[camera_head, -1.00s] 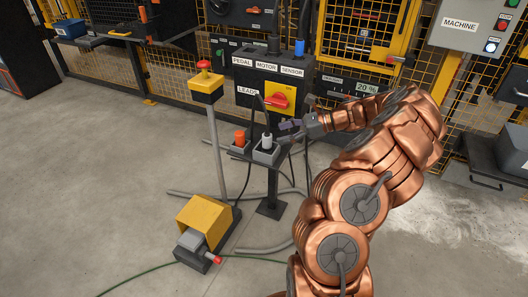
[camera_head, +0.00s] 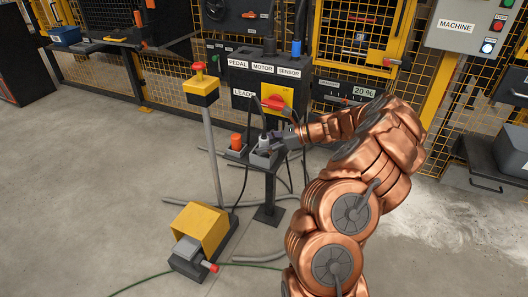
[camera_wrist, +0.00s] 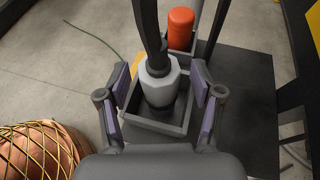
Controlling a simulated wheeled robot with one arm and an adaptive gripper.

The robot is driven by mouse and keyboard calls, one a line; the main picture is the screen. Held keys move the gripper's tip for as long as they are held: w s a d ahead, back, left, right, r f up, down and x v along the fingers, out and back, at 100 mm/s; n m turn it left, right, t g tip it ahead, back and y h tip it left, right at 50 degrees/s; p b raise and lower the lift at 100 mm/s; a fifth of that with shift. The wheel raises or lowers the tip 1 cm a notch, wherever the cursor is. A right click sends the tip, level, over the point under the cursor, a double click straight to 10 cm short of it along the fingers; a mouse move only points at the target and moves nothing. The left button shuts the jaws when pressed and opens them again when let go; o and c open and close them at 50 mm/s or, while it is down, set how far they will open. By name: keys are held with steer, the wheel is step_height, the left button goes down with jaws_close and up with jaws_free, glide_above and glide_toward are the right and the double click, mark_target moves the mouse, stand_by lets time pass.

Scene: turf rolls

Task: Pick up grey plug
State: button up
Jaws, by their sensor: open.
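The grey plug (camera_wrist: 160,82) stands upright in a small square grey holder (camera_wrist: 156,127), with a thick black cable rising from its top. In the wrist view it lies between the two open fingers of my gripper (camera_wrist: 159,92), with a gap on each side. The fingers have purple pads. In the head view my gripper (camera_head: 277,140) is at the holder on the stand, and the grey plug (camera_head: 263,138) shows just left of it, partly covered. An orange plug (camera_wrist: 180,29) stands in the neighbouring holder, and it also shows in the head view (camera_head: 236,141).
A dark box labelled PEDAL, MOTOR, SENSOR and LEADS (camera_head: 244,82) with a red-handled yellow switch (camera_head: 274,103) rises behind the holders. A red-topped yellow button post (camera_head: 202,92) stands to the left. A yellow pedal (camera_head: 203,228) is on the floor.

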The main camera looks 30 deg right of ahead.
jaws_close()
stand_by(0.5)
steer(key=shift+r, duration=0.1)
